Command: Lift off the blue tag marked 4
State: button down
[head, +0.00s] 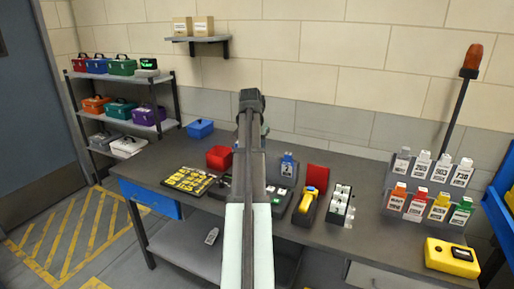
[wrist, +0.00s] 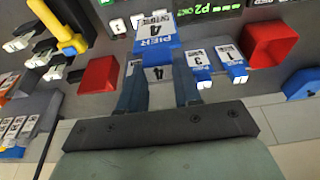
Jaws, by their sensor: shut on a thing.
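The blue tag marked 4 (wrist: 157,45) is in the wrist view, with a white face and a blue band reading PIER, upside down in the picture. My gripper (wrist: 159,66) has a finger on each side of it and is shut on it. A second white face with a 4 (wrist: 157,74) shows just below the band, between the fingers; I cannot tell whether it belongs to the same tag. Two more blue-banded tags (wrist: 198,58) (wrist: 231,64) stand close to the right finger, one marked 3. In the head view my arm hides the gripper; a blue tag (head: 288,160) shows beside it.
On the bench (head: 330,233) are a yellow scanner-like tool (head: 316,177), a black and yellow board (head: 189,180) and a rack of coloured tags (head: 428,203) at right. A yellow device (head: 452,257) sits at the front right.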

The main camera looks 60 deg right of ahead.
jog(key=shift+r, duration=2.9)
